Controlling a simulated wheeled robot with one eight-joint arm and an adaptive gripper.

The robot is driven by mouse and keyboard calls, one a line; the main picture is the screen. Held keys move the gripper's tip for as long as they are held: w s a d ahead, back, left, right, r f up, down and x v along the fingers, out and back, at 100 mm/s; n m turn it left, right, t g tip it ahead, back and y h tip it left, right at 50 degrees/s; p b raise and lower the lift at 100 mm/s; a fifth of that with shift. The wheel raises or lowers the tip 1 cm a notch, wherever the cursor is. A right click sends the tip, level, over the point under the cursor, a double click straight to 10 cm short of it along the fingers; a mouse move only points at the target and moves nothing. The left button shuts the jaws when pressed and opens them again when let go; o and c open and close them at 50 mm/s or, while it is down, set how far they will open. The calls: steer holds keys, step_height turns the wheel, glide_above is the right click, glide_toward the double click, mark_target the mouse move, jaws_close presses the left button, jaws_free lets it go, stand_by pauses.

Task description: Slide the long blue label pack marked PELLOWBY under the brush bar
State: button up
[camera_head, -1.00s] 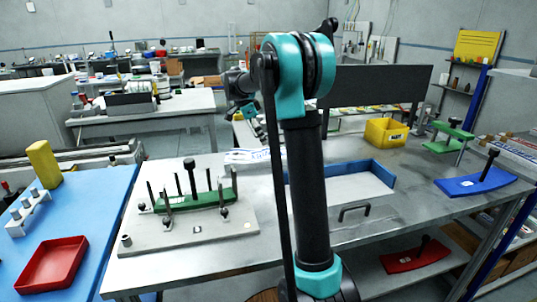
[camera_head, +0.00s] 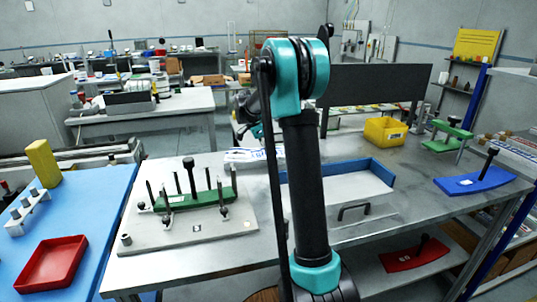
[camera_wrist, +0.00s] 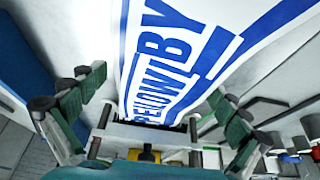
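The PELLOWBY pack is white with bold blue lettering and blue borders. It fills the upper middle of the wrist view (camera_wrist: 165,65). In the head view a white pack with blue print (camera_head: 248,155) lies on the grey bench, partly hidden behind my arm; its lettering is too small to read. My gripper (camera_wrist: 160,90) is open, with a green-padded finger on each side of the pack's near end in the wrist view. I cannot tell whether either finger touches it. I cannot make out the brush bar for certain.
A dark upright panel (camera_head: 372,98) stands at the bench's back. A yellow bin (camera_head: 386,131), a blue-edged tray (camera_head: 350,190) and a blue handled plate (camera_head: 475,181) are to the right. A grey base with pegs and a green bar (camera_head: 195,197) is at left front.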

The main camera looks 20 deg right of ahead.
steer(key=c, duration=1.5)
steer(key=o, duration=1.6)
